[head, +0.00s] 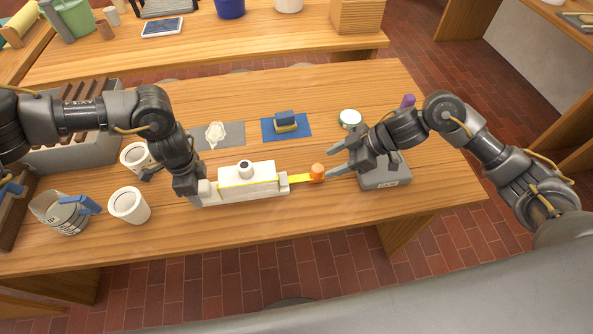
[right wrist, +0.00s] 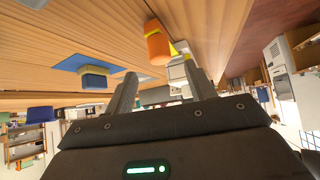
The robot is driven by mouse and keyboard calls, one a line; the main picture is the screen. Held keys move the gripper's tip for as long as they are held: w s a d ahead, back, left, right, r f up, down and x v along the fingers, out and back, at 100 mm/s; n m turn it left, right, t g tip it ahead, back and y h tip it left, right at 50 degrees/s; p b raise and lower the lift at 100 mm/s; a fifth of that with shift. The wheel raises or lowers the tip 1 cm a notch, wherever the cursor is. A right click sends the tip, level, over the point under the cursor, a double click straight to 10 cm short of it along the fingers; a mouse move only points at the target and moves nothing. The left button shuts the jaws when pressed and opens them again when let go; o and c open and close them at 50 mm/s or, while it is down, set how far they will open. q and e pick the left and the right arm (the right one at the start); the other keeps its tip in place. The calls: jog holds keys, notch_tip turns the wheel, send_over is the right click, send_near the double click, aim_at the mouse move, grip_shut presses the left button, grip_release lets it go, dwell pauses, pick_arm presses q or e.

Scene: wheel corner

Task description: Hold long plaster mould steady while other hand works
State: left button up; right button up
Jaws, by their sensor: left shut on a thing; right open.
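The long plaster mould (head: 245,182) is a white block lying lengthwise on the wooden table, with a round dark-topped piece on top and a yellow strap along its front. My left gripper (head: 196,190) is shut on the mould's left end. The yellow strap (head: 300,178) runs out to the right to an orange piece (head: 317,171), which also shows in the right wrist view (right wrist: 158,45). My right gripper (head: 335,170) is open and empty, just right of the orange piece and apart from it. In the right wrist view its fingers (right wrist: 160,88) stand apart below the orange piece.
A grey box (head: 385,178) sits under my right forearm. A blue mat (head: 286,128) with a blue and yellow block, a grey mat (head: 233,130) and a round green-edged jar (head: 350,118) lie behind. A white cup (head: 129,205) and a jug (head: 62,213) stand left.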

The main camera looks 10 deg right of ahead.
pick_arm(q)
jog(key=shift+f, duration=0.1)
pick_arm(e)
jog(key=v, duration=1.7)
jog(key=shift+s+d+r, duration=0.2)
jog(key=shift+d, duration=0.15)
pick_arm(q)
jog(key=o, duration=1.5)
jog(key=shift+c, duration=0.2)
pick_arm(e)
jog(key=shift+w, duration=0.1)
pick_arm(q)
jog(key=shift+w+r, duration=0.1)
jog(key=shift+r, duration=0.4)
notch_tip(320, 180, up, 11)
